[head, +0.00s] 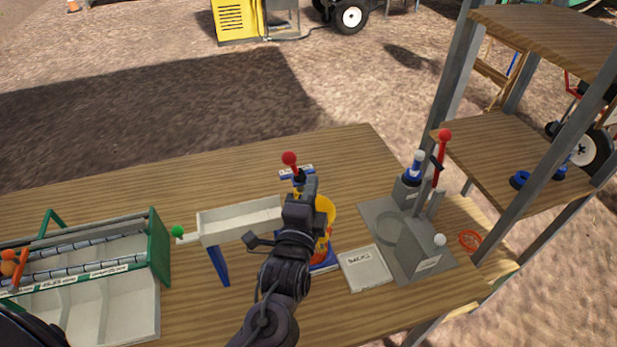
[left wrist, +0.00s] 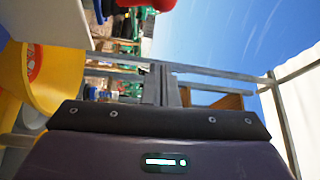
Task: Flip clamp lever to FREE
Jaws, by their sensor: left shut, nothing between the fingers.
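My left gripper (head: 309,184) is shut and empty, just in front of and below a red-knobbed lever (head: 290,159) beside the yellow bucket. A small label plate (head: 297,171) lies by that lever; its text is too small to read. In the left wrist view my closed fingers (left wrist: 161,86) point away, and a red rounded part (left wrist: 132,4) shows at the top edge. A second lever with a red ball (head: 444,135) stands upright on the grey fixture. I cannot tell from labels which one is the clamp lever. My right gripper is not in view.
A yellow bucket (head: 324,210), also in the left wrist view (left wrist: 58,75), is partly hidden behind my arm. A white trough (head: 240,220), green-ended sorter (head: 158,250), flat scale (head: 366,268) and grey fixture (head: 385,215) stand on the wooden table (head: 110,190). The back left is clear.

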